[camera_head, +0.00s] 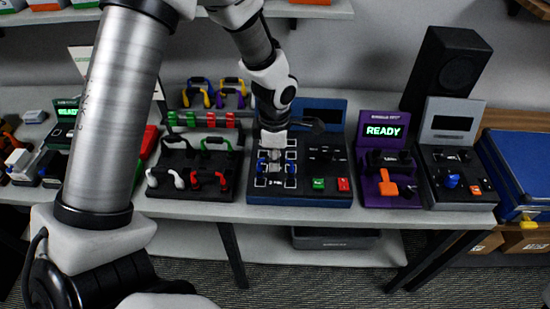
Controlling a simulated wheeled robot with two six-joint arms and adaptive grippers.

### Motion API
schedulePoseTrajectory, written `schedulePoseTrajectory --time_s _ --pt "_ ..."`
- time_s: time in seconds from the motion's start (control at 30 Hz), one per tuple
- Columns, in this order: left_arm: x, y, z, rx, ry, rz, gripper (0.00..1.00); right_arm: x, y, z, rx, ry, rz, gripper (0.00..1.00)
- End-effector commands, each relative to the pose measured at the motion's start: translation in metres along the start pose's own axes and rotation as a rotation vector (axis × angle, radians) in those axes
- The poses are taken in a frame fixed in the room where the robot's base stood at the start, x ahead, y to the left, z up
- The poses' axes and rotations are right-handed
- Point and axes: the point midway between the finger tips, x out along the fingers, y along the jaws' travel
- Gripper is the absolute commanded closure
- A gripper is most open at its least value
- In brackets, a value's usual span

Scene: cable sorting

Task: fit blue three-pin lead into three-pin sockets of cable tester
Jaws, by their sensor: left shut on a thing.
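The cable tester (335,195) is a dark blue console with a blank screen (319,116), white-outlined sockets on its left half, and green and red buttons. My left gripper (273,156) points down over these sockets and is shut on the blue three-pin lead (262,165). Blue ends of the lead show on both sides of the fingers, low over the socket panel. The gripper hides the lead's middle, and I cannot tell whether its pins are in the sockets. My right gripper is not in view.
A black rack (190,181) with white, red and green leads stands left of the tester. A purple unit (383,158) reading READY and a grey unit (450,155) stand to the right. A black speaker (446,66) is behind. A blue case (518,168) is far right.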

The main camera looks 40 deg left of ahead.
Motion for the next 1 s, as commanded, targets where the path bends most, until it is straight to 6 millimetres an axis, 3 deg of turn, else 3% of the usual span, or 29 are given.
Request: schedulePoseTrajectory --time_s 1.0 --pt "0.0089 -0.0004 0.0001 0.000 0.000 0.000 1.00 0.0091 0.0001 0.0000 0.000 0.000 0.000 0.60"
